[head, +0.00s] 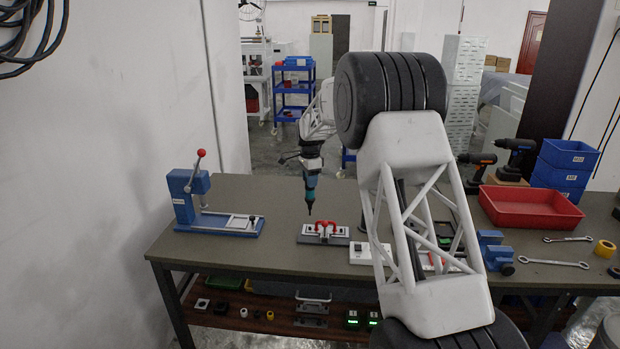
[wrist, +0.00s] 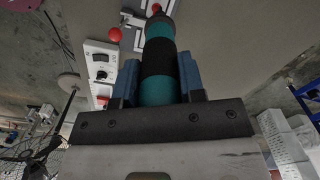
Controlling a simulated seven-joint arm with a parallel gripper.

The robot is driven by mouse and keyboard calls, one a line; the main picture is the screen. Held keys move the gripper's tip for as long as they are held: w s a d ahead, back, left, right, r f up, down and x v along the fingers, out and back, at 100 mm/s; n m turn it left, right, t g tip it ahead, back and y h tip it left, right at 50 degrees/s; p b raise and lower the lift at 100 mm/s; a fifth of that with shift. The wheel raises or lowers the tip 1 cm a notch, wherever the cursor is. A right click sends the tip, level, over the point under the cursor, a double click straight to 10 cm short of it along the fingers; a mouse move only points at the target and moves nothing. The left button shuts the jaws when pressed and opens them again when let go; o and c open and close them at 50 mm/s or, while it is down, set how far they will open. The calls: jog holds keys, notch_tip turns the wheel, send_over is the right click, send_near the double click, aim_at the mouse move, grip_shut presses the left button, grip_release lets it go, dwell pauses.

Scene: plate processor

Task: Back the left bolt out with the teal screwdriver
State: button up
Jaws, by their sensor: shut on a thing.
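My gripper (head: 311,164) is shut on the teal screwdriver (head: 311,187), which points down with its tip above the table. In the wrist view, the blue fingers of my gripper (wrist: 158,78) close on both sides of the teal and black screwdriver handle (wrist: 157,60). Its tip is hidden there. The fixture partly shows at the top of the wrist view. The left bolt is too small to make out.
A blue press (head: 184,203) with a red-knobbed lever stands on the left of the table. A white control box (head: 361,252) sits right of the fixture. A red tray (head: 530,205), blue bins (head: 566,155) and wrenches (head: 553,263) are on the right. Table between press and fixture is clear.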

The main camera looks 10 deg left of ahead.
aim_at(310, 192)
jog(key=shift+f, duration=3)
jog(key=shift+f, duration=0.2)
grip_shut()
jog(key=shift+s+f, duration=0.2)
jog(key=shift+f, duration=0.1)
dwell(1.2)
jog(key=shift+w+r, duration=0.15)
jog(key=shift+r, duration=0.6)
dwell(2.1)
